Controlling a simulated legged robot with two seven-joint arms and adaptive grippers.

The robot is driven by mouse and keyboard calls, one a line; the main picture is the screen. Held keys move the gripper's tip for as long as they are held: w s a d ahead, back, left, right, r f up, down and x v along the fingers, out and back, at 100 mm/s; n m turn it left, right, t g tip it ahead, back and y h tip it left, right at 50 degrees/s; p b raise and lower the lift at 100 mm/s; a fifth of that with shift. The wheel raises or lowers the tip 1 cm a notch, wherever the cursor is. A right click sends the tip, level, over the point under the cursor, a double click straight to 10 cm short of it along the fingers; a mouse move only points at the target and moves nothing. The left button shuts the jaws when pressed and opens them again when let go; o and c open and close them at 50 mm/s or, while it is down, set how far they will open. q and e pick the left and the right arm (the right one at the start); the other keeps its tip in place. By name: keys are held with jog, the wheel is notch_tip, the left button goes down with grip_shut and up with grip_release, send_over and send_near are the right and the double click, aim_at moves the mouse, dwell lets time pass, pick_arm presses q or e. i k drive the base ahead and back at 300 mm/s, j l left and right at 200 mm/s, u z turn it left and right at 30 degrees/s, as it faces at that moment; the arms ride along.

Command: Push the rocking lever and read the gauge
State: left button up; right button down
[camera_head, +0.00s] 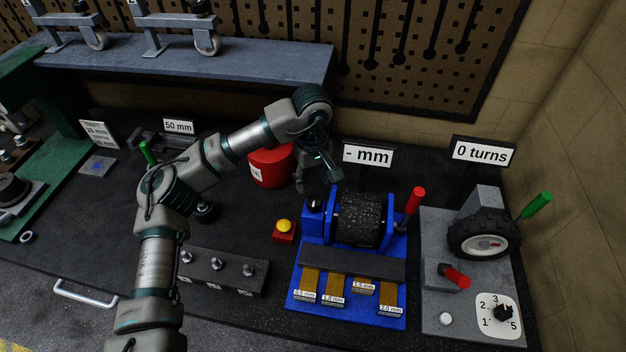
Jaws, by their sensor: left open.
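My left gripper (318,178) is open and empty. It points down beside the red cylinder (271,167), at the back left of a blue device (317,228) with a dark speckled roller (359,218). A lever with a red grip (414,201) stands tilted at the device's right side, apart from my gripper. A display sign (368,156) behind the device reads "- mm". I cannot tell for sure which handle is the rocking lever. My right gripper is not in view.
A grey unit (437,312) at right has a wheel (484,234), a green handle (537,205), a red handle (455,276) and a dial. A "0 turns" sign (483,153) stands behind. A yellow button on a red box (284,231) and a dark block (222,271) lie left of the blue device.

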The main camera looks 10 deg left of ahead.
aim_at(417, 194)
jog(key=k, duration=1.5)
